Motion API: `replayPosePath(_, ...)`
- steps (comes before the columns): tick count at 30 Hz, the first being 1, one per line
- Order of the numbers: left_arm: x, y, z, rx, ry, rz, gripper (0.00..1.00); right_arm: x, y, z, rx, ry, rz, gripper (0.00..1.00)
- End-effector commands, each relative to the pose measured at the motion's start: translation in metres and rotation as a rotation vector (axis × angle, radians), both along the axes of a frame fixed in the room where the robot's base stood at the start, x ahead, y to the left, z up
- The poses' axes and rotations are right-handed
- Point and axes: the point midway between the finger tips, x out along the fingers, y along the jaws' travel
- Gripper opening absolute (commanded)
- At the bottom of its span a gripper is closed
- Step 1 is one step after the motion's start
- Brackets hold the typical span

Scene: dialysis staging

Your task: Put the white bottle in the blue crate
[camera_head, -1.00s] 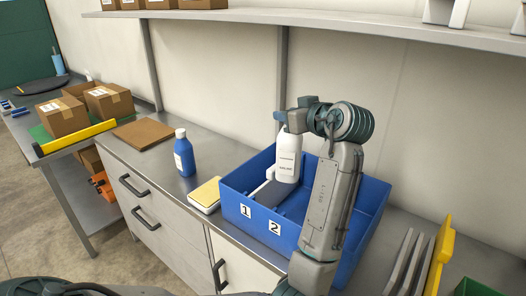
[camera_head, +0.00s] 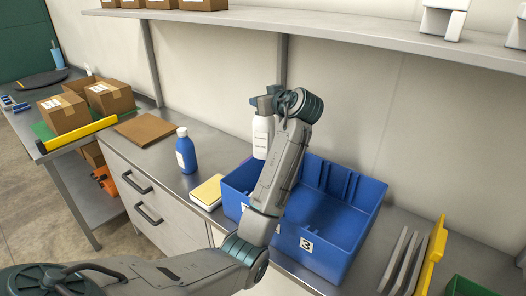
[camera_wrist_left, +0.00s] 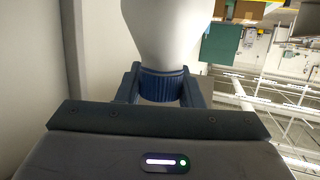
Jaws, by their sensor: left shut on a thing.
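The white bottle (camera_head: 262,140) hangs upright from my left gripper (camera_head: 264,108), which is shut on its neck. In the left wrist view, the jaws (camera_wrist_left: 160,88) close on the bottle's ribbed dark-blue cap, with the white body (camera_wrist_left: 168,28) beyond. The blue crate (camera_head: 345,240) stands on the counter, with compartments and a label 3 on its front. The bottle is at the crate's back left, near its left rim; I cannot tell whether it is over the crate or just outside. My left forearm hides the crate's front left part. My right gripper is not in view.
A shelf (camera_head: 330,24) runs overhead.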

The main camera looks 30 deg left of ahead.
Motion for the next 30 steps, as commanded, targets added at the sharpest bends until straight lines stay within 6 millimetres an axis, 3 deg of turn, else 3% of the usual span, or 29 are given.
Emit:
replayPosePath(11, 0.0, -0.001, -0.039, -0.001, 0.005, -0.001, 0.0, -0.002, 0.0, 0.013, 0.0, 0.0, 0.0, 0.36)
replayPosePath(24, -0.001, -0.002, -0.125, -0.001, 0.005, -0.002, 0.0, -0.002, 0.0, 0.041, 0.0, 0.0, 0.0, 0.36)
replayPosePath(30, 0.0, -0.002, -0.141, 0.0, 0.002, -0.002, 0.0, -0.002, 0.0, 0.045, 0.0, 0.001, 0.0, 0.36)
